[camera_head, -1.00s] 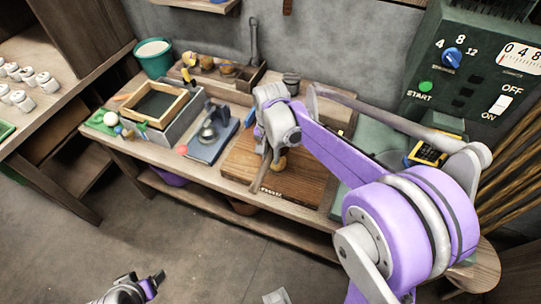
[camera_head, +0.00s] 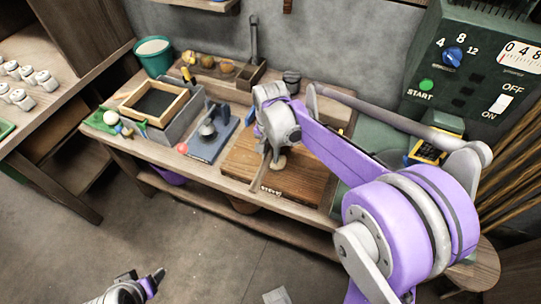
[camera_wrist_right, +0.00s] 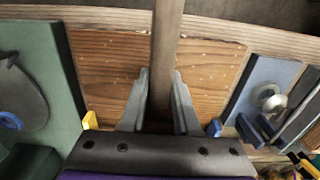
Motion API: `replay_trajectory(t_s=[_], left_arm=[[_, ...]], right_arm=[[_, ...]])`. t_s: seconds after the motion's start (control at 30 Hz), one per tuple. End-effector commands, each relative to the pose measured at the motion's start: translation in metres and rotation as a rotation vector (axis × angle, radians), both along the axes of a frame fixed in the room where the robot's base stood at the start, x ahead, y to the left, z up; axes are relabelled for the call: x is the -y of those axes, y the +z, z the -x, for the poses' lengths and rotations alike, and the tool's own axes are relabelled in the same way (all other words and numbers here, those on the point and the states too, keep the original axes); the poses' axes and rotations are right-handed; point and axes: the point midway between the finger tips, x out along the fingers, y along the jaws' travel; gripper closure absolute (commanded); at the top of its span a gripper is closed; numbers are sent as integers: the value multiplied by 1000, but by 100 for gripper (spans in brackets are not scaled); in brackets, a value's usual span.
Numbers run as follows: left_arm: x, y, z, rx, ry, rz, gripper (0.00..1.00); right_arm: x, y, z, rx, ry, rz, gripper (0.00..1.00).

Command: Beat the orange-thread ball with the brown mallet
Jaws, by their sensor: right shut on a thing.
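My right gripper (camera_head: 270,142) is above the wooden board (camera_head: 290,182) on the bench. It is shut on a brown wooden handle, which I take for the brown mallet (camera_wrist_right: 167,45), and the handle runs away between the fingers in the right wrist view. The mallet's head cannot be made out. A small tan shape (camera_head: 279,162) shows beside the gripper over the board; I cannot tell whether it is a ball. Brownish-orange balls (camera_head: 228,66) sit in the wooden tray at the back; their thread is too small to tell. My left gripper (camera_head: 146,279) is low over the floor, its jaws unclear.
A blue-based device (camera_head: 212,142) stands left of the board, with a framed box (camera_head: 153,104) further left. A teal bucket (camera_head: 153,57) stands at the back left. A green control panel (camera_head: 450,75) rises at the right. The board's front part is mostly clear.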

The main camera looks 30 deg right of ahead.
Motion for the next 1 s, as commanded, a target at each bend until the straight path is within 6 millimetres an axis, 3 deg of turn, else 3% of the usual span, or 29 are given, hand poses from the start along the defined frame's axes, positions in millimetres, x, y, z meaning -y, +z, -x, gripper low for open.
replay_trajectory(t_s=[0.23, 0.57, 1.0], left_arm=[[0, 4, -1, 1, 0, 0, 33], [0, 36, -9, 17, 0, 0, 33], [0, 35, -8, 16, 0, 0, 33]], right_arm=[[0, 5, 0, 0, 0, 0, 100], [0, 49, -1, 1, 0, 0, 100], [0, 49, 0, -1, 0, 1, 100]])
